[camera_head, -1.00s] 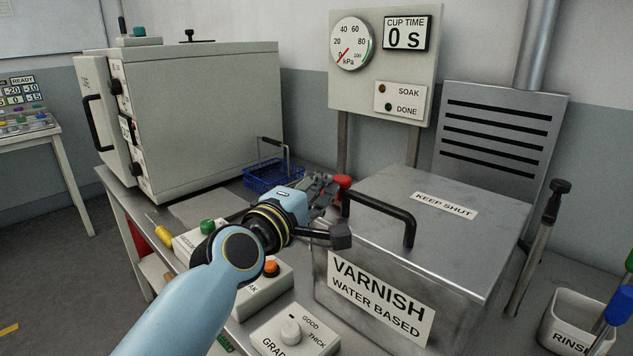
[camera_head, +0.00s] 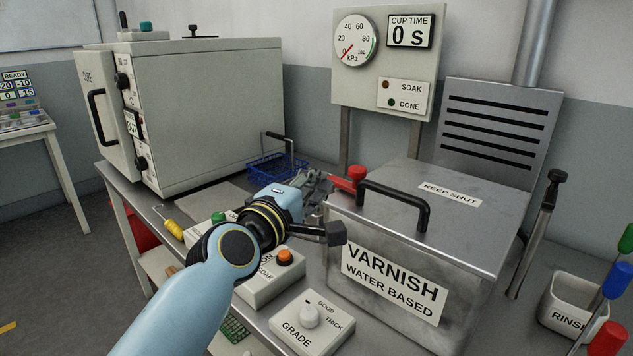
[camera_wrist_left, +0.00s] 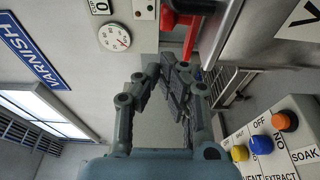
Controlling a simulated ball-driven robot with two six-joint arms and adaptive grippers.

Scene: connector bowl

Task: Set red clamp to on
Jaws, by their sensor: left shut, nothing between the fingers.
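The red clamp (camera_head: 356,173) is at the left rim of the steel varnish tank (camera_head: 462,258), near the black lid handle. Part of it is hidden in the head view. In the left wrist view the red clamp (camera_wrist_left: 187,20) shows at the top, with a red arm and a rounded end beside the tank. My left gripper (camera_head: 322,182) is just left of the clamp in the head view. Its fingers (camera_wrist_left: 172,66) are shut and empty, just below the clamp in the wrist view. I cannot tell whether they touch it. My right gripper is not in view.
A grey oven (camera_head: 210,115) stands at the left, with a blue wire basket (camera_head: 270,168) beside it. Control boxes with a green button (camera_head: 218,217), an orange button (camera_head: 284,256) and a grade knob (camera_head: 309,316) sit below my arm. A rinse cup (camera_head: 572,308) is at the right.

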